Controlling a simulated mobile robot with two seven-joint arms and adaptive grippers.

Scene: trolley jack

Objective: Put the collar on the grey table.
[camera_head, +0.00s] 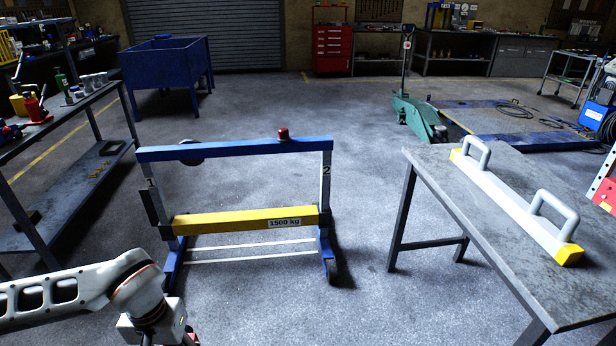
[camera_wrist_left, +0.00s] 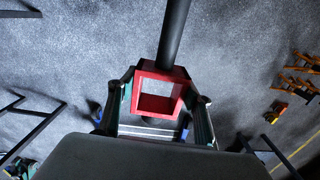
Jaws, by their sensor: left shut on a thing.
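The collar, a red square ring (camera_wrist_left: 157,75), shows in the left wrist view between the two fingers of my left gripper (camera_wrist_left: 160,96). The gripper is shut on it, and its square opening is empty in this view. The grey table (camera_head: 470,215) stands at the right of the head view, well to the right of my left wrist. My right gripper is in no view.
A white bar with two handles and yellow ends (camera_head: 515,210) lies along the grey table, leaving its left side bare. A blue and yellow wheeled frame (camera_head: 235,155) stands between my left wrist and the table. A dark post (camera_wrist_left: 174,35) appears just above the collar.

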